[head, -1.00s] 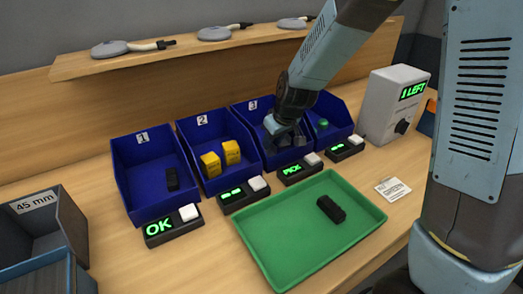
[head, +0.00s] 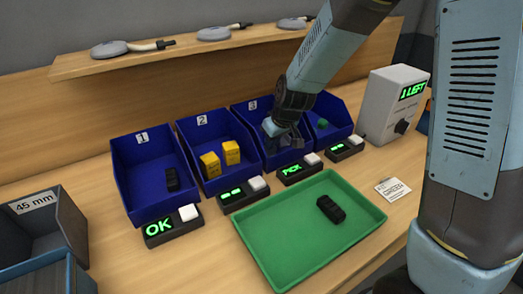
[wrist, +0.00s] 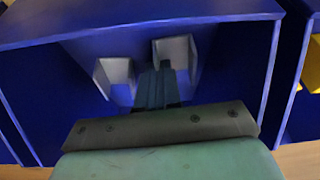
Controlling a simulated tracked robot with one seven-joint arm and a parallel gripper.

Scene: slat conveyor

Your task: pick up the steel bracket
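My gripper (head: 283,135) is inside blue bin 3 (head: 240,122), whose front sign reads PICK. In the wrist view, two grey angled metal pieces that look like steel brackets lie in the bin, one at left (wrist: 113,72) and one at right (wrist: 177,54). My dark fingers (wrist: 160,88) point in between them, partly hidden behind the gripper's grey crossbar. I cannot tell the gap between the fingers or whether they touch a bracket. In the head view the brackets are hidden by my gripper and the bin.
Bin 1 (head: 123,158) holds a black part, bin 2 (head: 184,134) yellow blocks, and the rightmost bin (head: 340,117) a green part. A green tray (head: 285,245) in front holds a black part (head: 331,209) and has free room. A grey box (head: 383,110) reads 1 LEFT.

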